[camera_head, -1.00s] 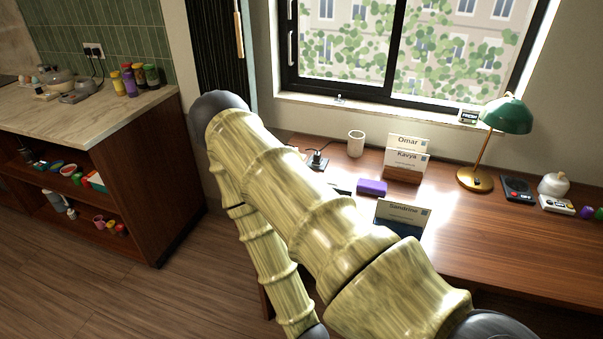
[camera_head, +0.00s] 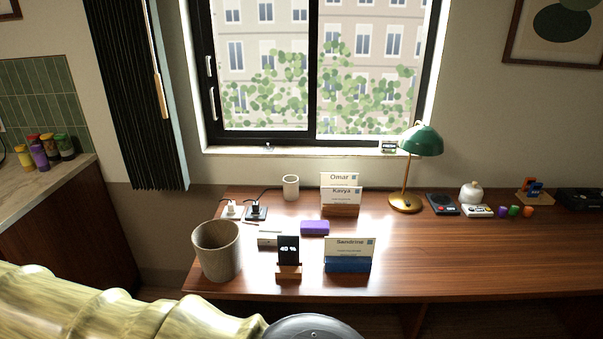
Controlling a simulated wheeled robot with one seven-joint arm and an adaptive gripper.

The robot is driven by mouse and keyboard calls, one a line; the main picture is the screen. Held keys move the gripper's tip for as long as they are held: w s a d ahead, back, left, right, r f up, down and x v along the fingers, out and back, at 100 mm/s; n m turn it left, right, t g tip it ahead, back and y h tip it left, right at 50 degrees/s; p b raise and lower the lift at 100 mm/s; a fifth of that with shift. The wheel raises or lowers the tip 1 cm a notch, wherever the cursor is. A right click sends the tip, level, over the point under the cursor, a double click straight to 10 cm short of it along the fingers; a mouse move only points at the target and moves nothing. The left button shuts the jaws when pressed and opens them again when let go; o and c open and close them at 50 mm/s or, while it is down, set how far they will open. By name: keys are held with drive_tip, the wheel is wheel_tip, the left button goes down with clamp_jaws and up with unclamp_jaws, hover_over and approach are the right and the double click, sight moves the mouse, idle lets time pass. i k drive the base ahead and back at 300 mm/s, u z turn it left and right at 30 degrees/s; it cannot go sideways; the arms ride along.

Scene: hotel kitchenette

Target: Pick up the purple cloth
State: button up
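A small purple block-shaped thing (camera_head: 315,228) lies flat on the wooden desk, near its middle left. It is the only purple thing that could be the folded cloth, though its fabric is too small to make out. It sits behind the Sandrine name card (camera_head: 349,249) and in front of the Omar and Kavya cards (camera_head: 341,194). My arm crosses the lower left of the view, in front of the desk. My gripper is not in view.
A round bin-like cup (camera_head: 217,250) and a phone on a stand (camera_head: 289,257) stand at the desk's front left. A white cup (camera_head: 290,187), chargers and a green lamp (camera_head: 421,141) stand behind. The desk's front right (camera_head: 470,260) is clear.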

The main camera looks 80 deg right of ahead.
sight(307, 227)
drive_tip(key=i, duration=0.85)
drive_tip(key=z, duration=1.7)
